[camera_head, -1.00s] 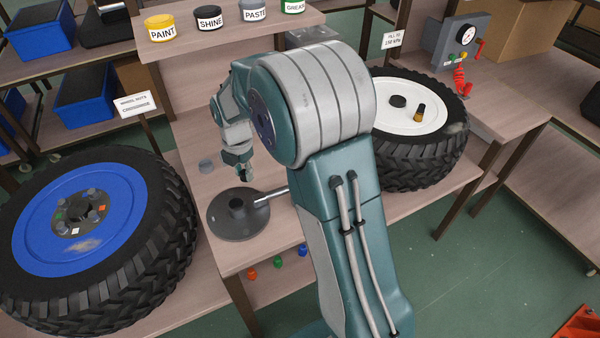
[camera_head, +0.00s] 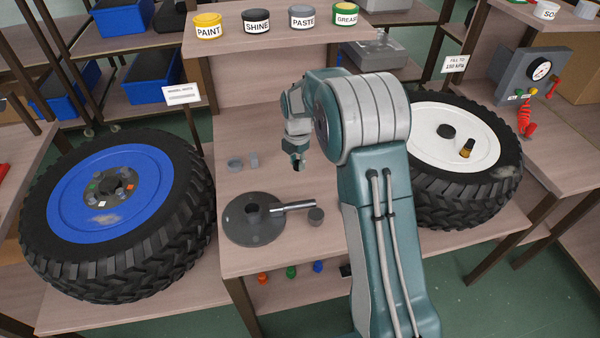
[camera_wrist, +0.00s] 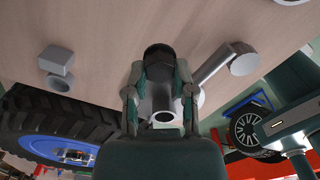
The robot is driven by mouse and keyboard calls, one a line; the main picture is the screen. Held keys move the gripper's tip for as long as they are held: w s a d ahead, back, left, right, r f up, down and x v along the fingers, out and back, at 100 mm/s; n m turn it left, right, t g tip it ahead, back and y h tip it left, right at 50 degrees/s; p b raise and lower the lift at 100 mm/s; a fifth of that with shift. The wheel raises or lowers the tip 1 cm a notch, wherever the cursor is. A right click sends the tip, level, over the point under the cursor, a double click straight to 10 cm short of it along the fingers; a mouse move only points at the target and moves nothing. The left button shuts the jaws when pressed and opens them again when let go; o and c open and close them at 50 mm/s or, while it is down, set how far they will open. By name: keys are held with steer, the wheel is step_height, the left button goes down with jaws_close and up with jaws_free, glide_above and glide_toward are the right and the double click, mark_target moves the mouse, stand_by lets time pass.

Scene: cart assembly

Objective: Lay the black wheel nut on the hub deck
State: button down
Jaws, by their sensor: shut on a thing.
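My gripper (camera_head: 298,165) hangs over the middle workbench, shut on a small dark piece that looks like the black wheel nut. In the wrist view the black nut (camera_wrist: 158,56) sits between the two fingertips. In the head view it is too small to make out well. The dark grey hub deck (camera_head: 121,181) is at the middle of the blue wheel at left, with several studs and small coloured patches on it. My gripper is well to the right of it, apart from it.
A round grey stand (camera_head: 240,232) with a post and side handle is on the bench near my gripper. Small grey cups (camera_head: 236,163) stand behind it. A tyre with a white rim (camera_head: 425,135) is at right. Paint tins line the raised shelf. A label sign (camera_head: 181,94) stands behind the blue wheel.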

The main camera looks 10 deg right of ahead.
glide_above(300, 177)
steer(key=s, duration=0.1)
steer(key=f, duration=0.4)
steer(key=shift+d+f, duration=0.2)
steer(key=shift+d, duration=0.05)
steer(key=shift+w+a+f, duration=0.3)
steer(key=shift+a+f, duration=0.1)
steer(key=shift+a, duration=0.05)
step_height(300, 177, down, 3)
steer(key=shift+w+d+f, duration=0.1)
steer(key=shift+f, duration=0.05)
steer(key=shift+d, duration=0.4)
steer(key=shift+c, duration=2.2)
jaws_free()
steer(key=shift+a+f, duration=0.1)
steer(key=shift+a, duration=0.35)
steer(key=shift+d, duration=0.1)
